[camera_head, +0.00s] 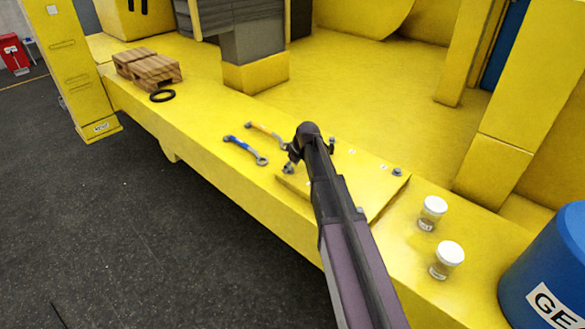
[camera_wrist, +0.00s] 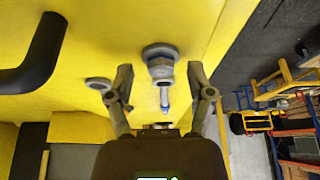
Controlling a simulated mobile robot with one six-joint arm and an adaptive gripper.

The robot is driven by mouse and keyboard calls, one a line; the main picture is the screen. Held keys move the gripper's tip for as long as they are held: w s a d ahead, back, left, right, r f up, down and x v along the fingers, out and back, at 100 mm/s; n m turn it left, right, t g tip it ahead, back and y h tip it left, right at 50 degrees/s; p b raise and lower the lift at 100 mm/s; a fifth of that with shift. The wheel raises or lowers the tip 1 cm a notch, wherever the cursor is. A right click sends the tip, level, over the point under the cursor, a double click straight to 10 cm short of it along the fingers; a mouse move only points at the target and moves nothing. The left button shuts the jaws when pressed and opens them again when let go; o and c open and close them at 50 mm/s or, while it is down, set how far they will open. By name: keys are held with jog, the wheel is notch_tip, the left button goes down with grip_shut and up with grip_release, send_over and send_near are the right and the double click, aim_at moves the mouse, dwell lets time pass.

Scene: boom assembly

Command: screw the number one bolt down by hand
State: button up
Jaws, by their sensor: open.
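In the wrist view a grey bolt (camera_wrist: 161,66) with a wide round flange and a narrow shank stands between my fingers. My gripper (camera_wrist: 159,88) is open, with one finger on each side of the bolt and a gap visible on both sides. In the head view my gripper (camera_head: 291,160) is over the near left corner of a yellow plate (camera_head: 372,196), where a bolt (camera_head: 288,169) shows partly. Another bolt (camera_head: 397,172) is at the plate's right corner. Small white tags lie on the plate; their numbers are too small to read. My arm hides part of the plate.
A blue wrench (camera_head: 246,150) and an orange-and-grey wrench (camera_head: 264,134) lie left of the plate. Two lidded jars (camera_head: 432,212) (camera_head: 447,259) and a blue barrel (camera_head: 552,270) stand to the right. A wooden pallet (camera_head: 147,68) and black ring (camera_head: 162,96) are farther left.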

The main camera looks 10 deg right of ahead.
grip_shut()
jog(key=shift+d, duration=0.2)
jog(key=shift+a, duration=0.15)
jog(key=shift+m, duration=0.4)
jog(key=m, duration=0.1)
jog(key=m+h, duration=0.1)
jog(key=m+t, duration=0.1)
jog(key=m, duration=0.1)
jog(key=shift+s+a+h, duration=0.1)
jog(key=shift+a+h, duration=0.15)
jog(key=shift+h, duration=0.15)
jog(key=m+h, duration=0.1)
jog(key=m, duration=0.3)
jog(key=m+h, duration=0.1)
jog(key=m, duration=0.1)
jog(key=shift+a+m+h, duration=0.25)
jog(key=shift+m+h, duration=0.05)
jog(key=shift+m, duration=0.1)
